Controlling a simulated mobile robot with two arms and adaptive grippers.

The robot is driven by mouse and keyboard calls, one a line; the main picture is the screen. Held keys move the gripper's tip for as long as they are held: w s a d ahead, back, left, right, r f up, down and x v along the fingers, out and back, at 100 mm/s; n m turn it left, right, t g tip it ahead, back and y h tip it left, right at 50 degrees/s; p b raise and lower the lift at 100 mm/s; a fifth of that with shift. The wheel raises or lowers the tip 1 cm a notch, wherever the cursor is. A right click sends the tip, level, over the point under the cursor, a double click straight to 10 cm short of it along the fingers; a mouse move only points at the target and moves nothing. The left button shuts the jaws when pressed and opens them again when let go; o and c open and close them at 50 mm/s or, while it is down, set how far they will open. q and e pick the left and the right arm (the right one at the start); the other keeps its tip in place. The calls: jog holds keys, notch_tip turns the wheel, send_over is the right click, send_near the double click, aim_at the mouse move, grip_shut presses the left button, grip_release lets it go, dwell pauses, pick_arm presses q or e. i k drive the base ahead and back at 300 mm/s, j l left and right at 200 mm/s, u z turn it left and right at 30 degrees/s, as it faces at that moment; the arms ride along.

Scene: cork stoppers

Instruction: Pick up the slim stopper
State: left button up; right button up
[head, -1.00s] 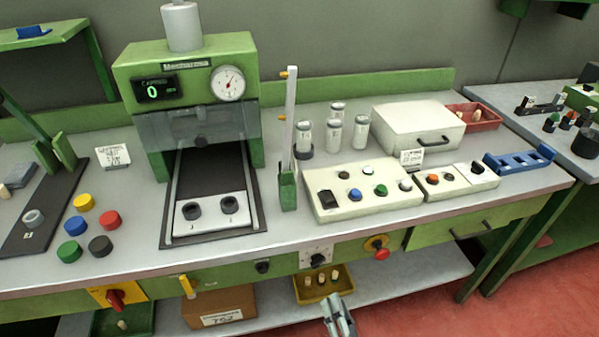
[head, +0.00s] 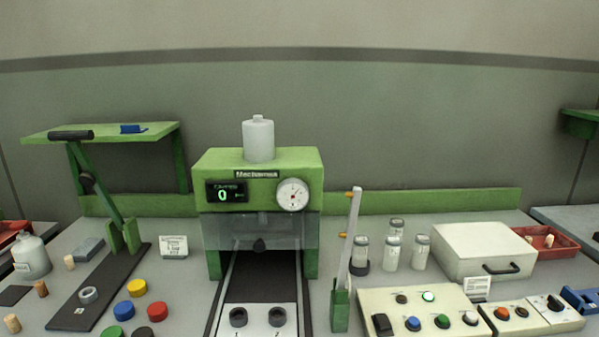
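Several small cork stoppers show in the head view. A pale one (head: 69,262) stands at the left beside a grey block. A browner one (head: 40,289) stands nearer the front, and a light one (head: 12,323) is at the lower left corner. Pale stoppers (head: 549,240) also sit in a red tray (head: 568,249) at the far right. I cannot tell which stopper is the slim one. Neither of my grippers is in view.
A green press (head: 260,163) stands in the middle, its display reading 0. Left of it are a lever stand (head: 110,270) and coloured caps (head: 137,287). Right are an upright post (head: 348,250), glass jars (head: 391,252), a control box (head: 413,302) and a white case (head: 484,248).

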aim_at(40, 286)
jog(key=u, duration=1.5)
